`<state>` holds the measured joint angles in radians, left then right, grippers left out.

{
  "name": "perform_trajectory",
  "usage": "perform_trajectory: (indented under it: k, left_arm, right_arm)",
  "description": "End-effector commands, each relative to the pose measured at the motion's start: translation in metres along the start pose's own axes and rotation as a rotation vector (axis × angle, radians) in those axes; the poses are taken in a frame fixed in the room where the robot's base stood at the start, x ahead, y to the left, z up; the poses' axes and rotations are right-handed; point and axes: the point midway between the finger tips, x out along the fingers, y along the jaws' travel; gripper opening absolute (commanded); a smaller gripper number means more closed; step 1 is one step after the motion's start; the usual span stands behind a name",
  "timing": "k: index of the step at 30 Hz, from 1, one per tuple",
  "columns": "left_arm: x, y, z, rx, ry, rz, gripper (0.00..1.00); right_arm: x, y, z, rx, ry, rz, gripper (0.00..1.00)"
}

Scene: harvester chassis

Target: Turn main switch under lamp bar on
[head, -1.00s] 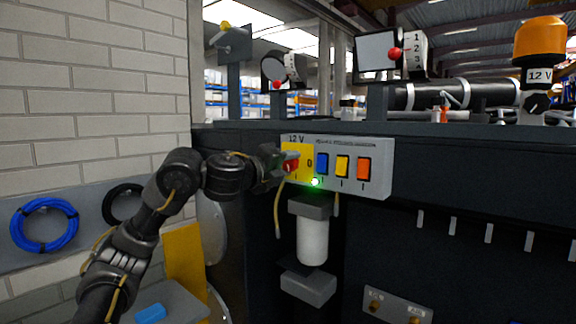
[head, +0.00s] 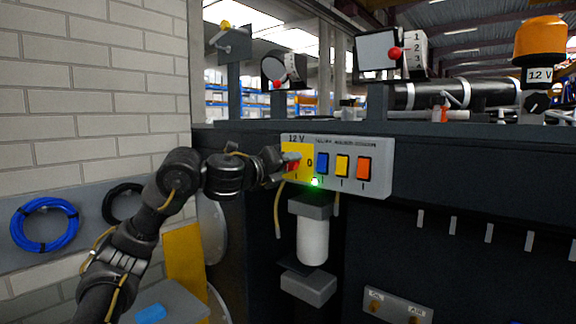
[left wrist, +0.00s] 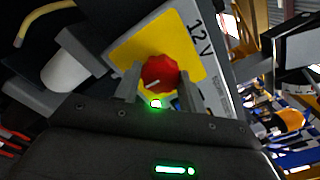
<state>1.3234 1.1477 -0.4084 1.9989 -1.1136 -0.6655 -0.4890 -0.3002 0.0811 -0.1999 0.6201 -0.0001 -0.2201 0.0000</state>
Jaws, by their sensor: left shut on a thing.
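The main switch is a red rotary knob (head: 293,166) on a yellow plate (head: 303,149) at the left end of a grey switch box (head: 381,153) marked 12 V. A "0" stands to the right of the knob and an "I" below it. My left gripper (head: 288,160) is shut on the knob and partly covers it. In the left wrist view the knob (left wrist: 159,73) sits between the two fingers, with a white line on its face. A green light (head: 315,182) glows at the box's lower edge. My right gripper is out of view.
Blue (head: 322,164), yellow (head: 342,167) and orange (head: 364,168) rocker switches sit right of the knob. A white cylinder (head: 312,241) hangs below the box. Lamps, one of them round (head: 277,70), and an orange beacon (head: 540,40) stand above. A brick wall (head: 90,90) is at left.

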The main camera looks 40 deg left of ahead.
Motion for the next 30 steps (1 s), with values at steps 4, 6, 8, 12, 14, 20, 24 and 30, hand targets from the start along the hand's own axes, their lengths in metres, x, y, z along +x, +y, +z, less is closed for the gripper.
perform_trajectory:
  k: [4,6,8,12,14,20,24,30]
  left_arm:
    - [0.0,0.0,0.001,0.001,-0.001,0.0,0.52]
    - [0.0,0.0,0.001,0.001,-0.001,0.0,0.61]
    - [0.0,0.0,0.001,0.0,-0.001,0.0,0.62]
    - [0.0,0.0,0.0,0.0,-0.001,0.0,0.62]
    - [0.0,0.0,0.0,0.0,-0.001,0.0,0.62]
    - [-0.017,0.001,0.0,0.004,-0.002,-0.002,0.62]
    - [-0.045,0.001,0.0,0.006,-0.004,-0.004,0.62]
    - [-0.083,0.001,0.0,0.003,-0.005,-0.001,0.62]
  right_arm:
    - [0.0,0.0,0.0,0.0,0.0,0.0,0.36]
    - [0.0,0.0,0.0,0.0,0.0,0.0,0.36]
    - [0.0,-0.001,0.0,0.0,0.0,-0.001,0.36]
    - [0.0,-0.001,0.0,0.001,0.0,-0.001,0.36]
    - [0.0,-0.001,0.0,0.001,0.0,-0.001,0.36]
    - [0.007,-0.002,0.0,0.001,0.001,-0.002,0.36]
    - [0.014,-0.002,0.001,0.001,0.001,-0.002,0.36]
    - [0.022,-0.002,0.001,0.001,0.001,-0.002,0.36]
